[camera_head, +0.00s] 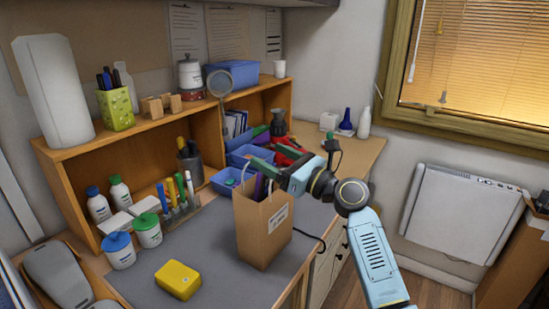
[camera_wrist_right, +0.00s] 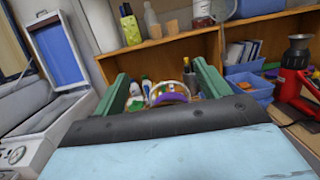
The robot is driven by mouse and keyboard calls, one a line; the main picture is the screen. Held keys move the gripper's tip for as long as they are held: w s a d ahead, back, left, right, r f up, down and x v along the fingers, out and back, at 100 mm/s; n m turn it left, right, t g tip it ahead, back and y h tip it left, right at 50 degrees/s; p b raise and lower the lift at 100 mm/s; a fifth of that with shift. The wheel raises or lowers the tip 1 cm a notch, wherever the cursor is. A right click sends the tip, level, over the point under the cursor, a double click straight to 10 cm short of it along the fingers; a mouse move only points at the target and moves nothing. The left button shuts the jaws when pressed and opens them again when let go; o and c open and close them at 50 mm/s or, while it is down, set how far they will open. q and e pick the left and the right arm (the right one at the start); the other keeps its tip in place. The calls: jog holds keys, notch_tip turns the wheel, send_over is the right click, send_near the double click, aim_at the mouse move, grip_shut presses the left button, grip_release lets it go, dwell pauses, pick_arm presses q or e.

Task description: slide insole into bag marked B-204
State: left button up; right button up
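A brown paper bag (camera_head: 262,232) stands upright on the grey mat, with a white label (camera_head: 278,216) on its front; the print is too small to read. A purple piece (camera_head: 260,188), apparently the insole, shows at the bag's mouth, partly hidden by my gripper. My right gripper (camera_head: 268,166) is at the top of the bag. In the right wrist view its green fingers (camera_wrist_right: 163,84) stand apart. A rounded purple and tan piece (camera_wrist_right: 168,97) shows between them, with a gap on the left. My left gripper is not in view.
A yellow box (camera_head: 178,280) lies on the mat (camera_head: 215,265) left of the bag. White jars with blue and green lids, a marker rack and blue bins (camera_head: 228,180) stand behind. Grey forms (camera_head: 58,275) lie at front left. The mat's front middle is clear.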

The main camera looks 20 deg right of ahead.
jog(key=b+v, duration=0.1)
jog(key=v, duration=1.2)
jog(key=shift+s+d, duration=0.1)
dwell(0.7)
